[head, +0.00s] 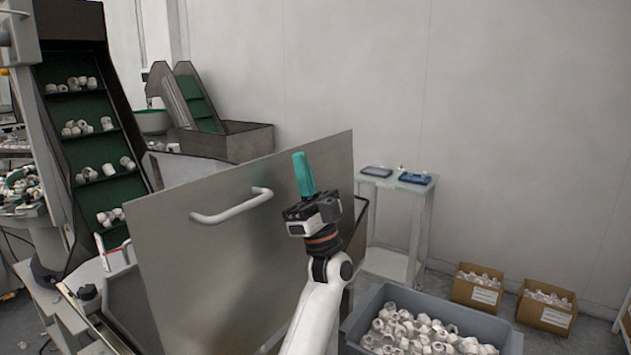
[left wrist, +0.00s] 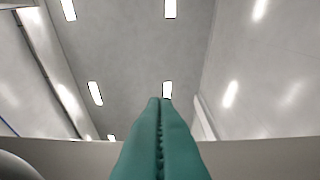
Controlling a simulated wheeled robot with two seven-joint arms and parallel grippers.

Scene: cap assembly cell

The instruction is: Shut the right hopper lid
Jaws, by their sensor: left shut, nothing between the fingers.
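The hopper lid (head: 215,255) is a large flat grey metal panel in the middle of the head view. It stands raised and steeply upright, with a white bar handle (head: 232,208) on the face toward me. My left gripper (head: 303,160) is in front of the lid's right part, its teal fingers pointing up near the top edge. The fingers are shut with nothing between them. Whether the gripper touches the lid cannot be told. In the left wrist view the closed fingers (left wrist: 160,105) point at the ceiling. The hopper opening is hidden. My right gripper is out of view.
A grey bin (head: 368,311) of white caps stands at the lower right, close to my left arm. Two cardboard boxes (head: 478,285) (head: 547,311) and a small side table (head: 420,186) stand behind. A green cap conveyor (head: 88,150) rises at the left.

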